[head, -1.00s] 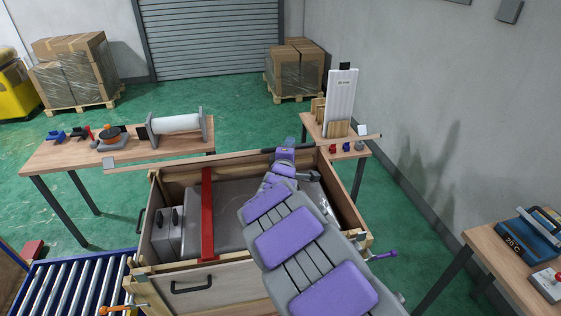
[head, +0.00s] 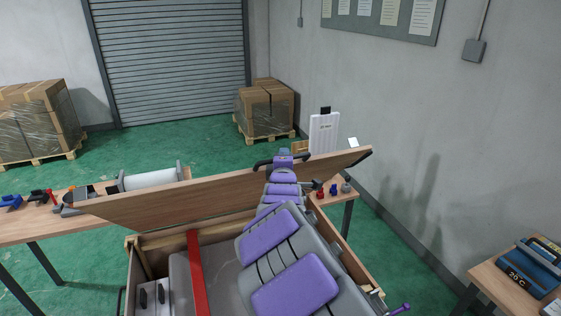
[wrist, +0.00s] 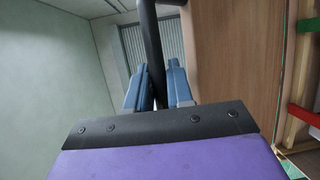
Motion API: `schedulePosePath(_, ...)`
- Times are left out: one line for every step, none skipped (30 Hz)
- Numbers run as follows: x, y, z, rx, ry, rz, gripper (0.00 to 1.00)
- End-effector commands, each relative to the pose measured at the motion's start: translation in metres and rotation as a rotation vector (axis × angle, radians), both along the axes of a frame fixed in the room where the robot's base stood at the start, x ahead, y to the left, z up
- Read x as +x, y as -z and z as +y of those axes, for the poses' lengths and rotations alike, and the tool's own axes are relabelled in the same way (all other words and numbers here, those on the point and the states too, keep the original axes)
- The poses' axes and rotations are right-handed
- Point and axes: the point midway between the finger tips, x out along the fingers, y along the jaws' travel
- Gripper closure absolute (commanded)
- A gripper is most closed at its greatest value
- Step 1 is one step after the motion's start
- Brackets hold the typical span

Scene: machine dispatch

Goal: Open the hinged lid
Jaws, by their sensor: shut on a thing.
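The wooden hinged lid (head: 215,193) stands raised and tilted along the far side of the open crate (head: 150,238), its broad face showing. A black handle (head: 262,163) sits at its upper edge. My gripper (head: 284,153) is at that handle, with my purple-and-grey arm reaching across the crate and covering part of the lid. In the wrist view, the blue fingers of my gripper (wrist: 157,88) are shut around the black handle bar (wrist: 150,45). The lid's wood (wrist: 235,60) shows just right of them.
Inside the crate are a red strap (head: 196,272) and a grey machine (head: 224,268). A table with a roller (head: 150,179) stands behind left. A small table (head: 332,196) stands behind right. A bench with a blue case (head: 535,277) is at the right.

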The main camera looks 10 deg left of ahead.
Motion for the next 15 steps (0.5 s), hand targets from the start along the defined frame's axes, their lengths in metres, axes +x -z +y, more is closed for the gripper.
schedulePosePath(-0.0001, 0.0024, 0.0013, -0.003, -0.002, 0.004, 1.0)
schedulePosePath(-0.0002, 0.0024, 0.0016, -0.003, -0.001, 0.004, 1.0)
schedulePosePath(-0.0001, 0.0026, 0.0021, -0.003, -0.001, 0.004, 1.0)
schedulePosePath(-0.0001, 0.0026, 0.0024, -0.003, -0.001, 0.004, 1.0)
schedulePosePath(-0.0001, 0.0026, 0.0027, -0.003, -0.001, 0.004, 1.0)
schedulePosePath(-0.0001, 0.0026, 0.0031, -0.004, -0.001, 0.004, 1.0)
schedulePosePath(-0.0001, 0.0026, 0.0035, -0.004, -0.001, 0.004, 0.78)
schedulePosePath(-0.0001, 0.0027, 0.0037, -0.004, -0.001, 0.004, 0.75)
schedulePosePath(-0.0001, 0.0026, 0.0037, -0.004, -0.001, 0.004, 0.71)
schedulePosePath(-0.0001, 0.0024, 0.0036, -0.003, -0.001, 0.003, 0.68)
schedulePosePath(-0.0001, 0.0022, 0.0036, -0.003, -0.001, 0.003, 0.65)
schedulePosePath(0.0, 0.002, 0.0034, -0.002, -0.001, 0.002, 0.61)
schedulePosePath(-0.0004, 0.0017, 0.0033, -0.002, -0.001, 0.002, 0.58)
schedulePosePath(-0.0008, 0.0014, 0.0033, -0.002, 0.0, 0.001, 0.58)
schedulePosePath(-0.0012, 0.0012, 0.0033, -0.002, 0.0, 0.001, 0.58)
